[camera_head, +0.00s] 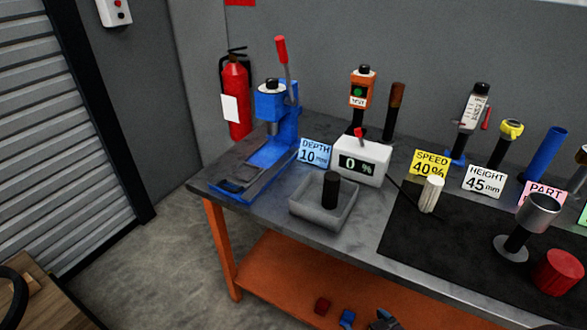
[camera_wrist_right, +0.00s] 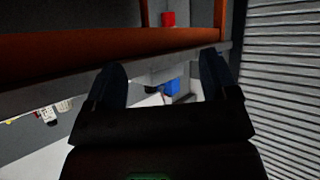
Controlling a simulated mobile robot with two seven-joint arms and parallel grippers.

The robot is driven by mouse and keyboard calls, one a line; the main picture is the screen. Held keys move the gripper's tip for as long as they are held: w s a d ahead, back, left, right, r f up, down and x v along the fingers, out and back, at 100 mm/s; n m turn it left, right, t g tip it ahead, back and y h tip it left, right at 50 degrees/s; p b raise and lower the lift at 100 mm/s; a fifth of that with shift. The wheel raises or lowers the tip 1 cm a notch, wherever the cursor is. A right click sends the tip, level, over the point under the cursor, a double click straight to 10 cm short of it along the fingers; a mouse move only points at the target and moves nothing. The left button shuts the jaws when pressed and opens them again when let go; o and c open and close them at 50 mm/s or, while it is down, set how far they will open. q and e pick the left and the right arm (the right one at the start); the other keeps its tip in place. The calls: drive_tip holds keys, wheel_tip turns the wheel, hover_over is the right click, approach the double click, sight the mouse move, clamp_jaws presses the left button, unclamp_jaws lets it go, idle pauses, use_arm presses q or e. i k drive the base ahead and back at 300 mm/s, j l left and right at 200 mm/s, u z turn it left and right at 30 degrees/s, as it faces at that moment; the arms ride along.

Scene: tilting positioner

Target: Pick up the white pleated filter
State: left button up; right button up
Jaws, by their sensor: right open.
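The white pleated filter (camera_head: 431,193) is a small pale ribbed cylinder. It stands close to upright on the bench, at the back left of the black mat (camera_head: 400,232), in front of the yellow "SPEED 40%" card (camera_head: 429,163). My right gripper (camera_wrist_right: 163,80) shows only in its own wrist view, with its two dark fingers apart and nothing seen held between them. The head view shows neither gripper.
A grey tray (camera_head: 308,213) with a dark cylinder (camera_head: 331,190) stands left of the filter. Behind it is a white "0 %" box (camera_head: 361,162). A blue press (camera_head: 272,135) is farther left. A metal cup on a stand (camera_head: 538,212) and a red cylinder (camera_head: 560,272) stand to the right.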

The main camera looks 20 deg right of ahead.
sight(434, 185)
drive_tip(key=z, duration=1.6)
